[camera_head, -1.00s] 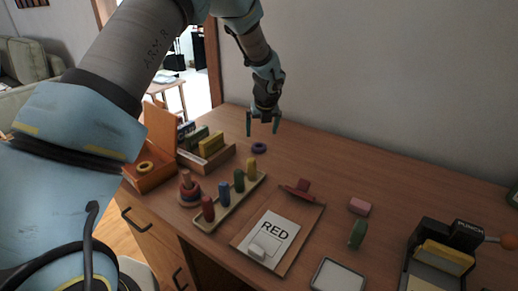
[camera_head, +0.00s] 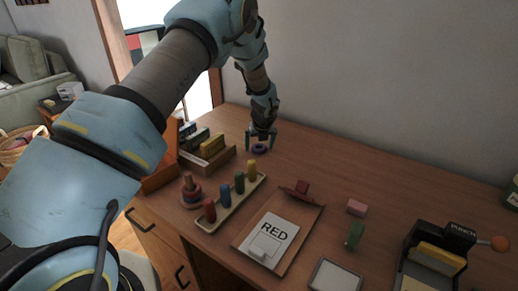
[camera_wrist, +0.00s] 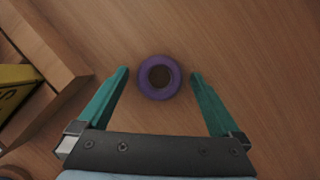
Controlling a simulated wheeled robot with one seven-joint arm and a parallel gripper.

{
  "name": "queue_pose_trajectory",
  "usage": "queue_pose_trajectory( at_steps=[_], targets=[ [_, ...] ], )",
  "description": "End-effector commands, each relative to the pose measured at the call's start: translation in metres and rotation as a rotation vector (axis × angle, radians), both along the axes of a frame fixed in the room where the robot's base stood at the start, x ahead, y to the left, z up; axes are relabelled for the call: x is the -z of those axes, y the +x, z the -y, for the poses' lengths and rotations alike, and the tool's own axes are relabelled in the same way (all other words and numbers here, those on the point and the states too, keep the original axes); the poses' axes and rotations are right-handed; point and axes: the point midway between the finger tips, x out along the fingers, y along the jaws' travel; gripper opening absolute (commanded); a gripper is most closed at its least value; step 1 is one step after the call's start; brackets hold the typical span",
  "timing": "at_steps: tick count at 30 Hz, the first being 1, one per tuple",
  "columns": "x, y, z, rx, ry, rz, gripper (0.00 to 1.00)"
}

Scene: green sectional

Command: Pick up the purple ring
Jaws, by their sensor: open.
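The purple ring (camera_head: 259,149) lies flat on the wooden desk near the back. It also shows in the wrist view (camera_wrist: 160,77), where its round hole shows the desk through it. My gripper (camera_head: 261,142) is over the ring, low above the desk. In the wrist view my gripper (camera_wrist: 160,80) is open and empty, with one teal fingertip to the left of the ring and one to the right. There is a gap on both sides, and neither finger visibly touches it. I cannot tell the exact height of the fingertips above the desk.
A wooden box with yellow and green blocks (camera_head: 211,147) stands left of the ring; its edge shows in the wrist view (camera_wrist: 62,62). A peg board with coloured pegs (camera_head: 230,207) and a ring stacker (camera_head: 190,190) are in front. The desk (camera_head: 330,165) right of the ring is clear.

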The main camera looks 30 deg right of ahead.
Motion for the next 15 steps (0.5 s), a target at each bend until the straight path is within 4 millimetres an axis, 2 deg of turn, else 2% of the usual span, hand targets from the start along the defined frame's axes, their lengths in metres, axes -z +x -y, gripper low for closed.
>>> queue_pose_trajectory(
  at_steps=[2,15],
  targets=[
    [0.0,-0.0001,0.0,0.0,0.0,0.0,0.98],
    [-0.0001,-0.0002,-0.0002,0.0,0.0,0.0,0.48]
  ],
)
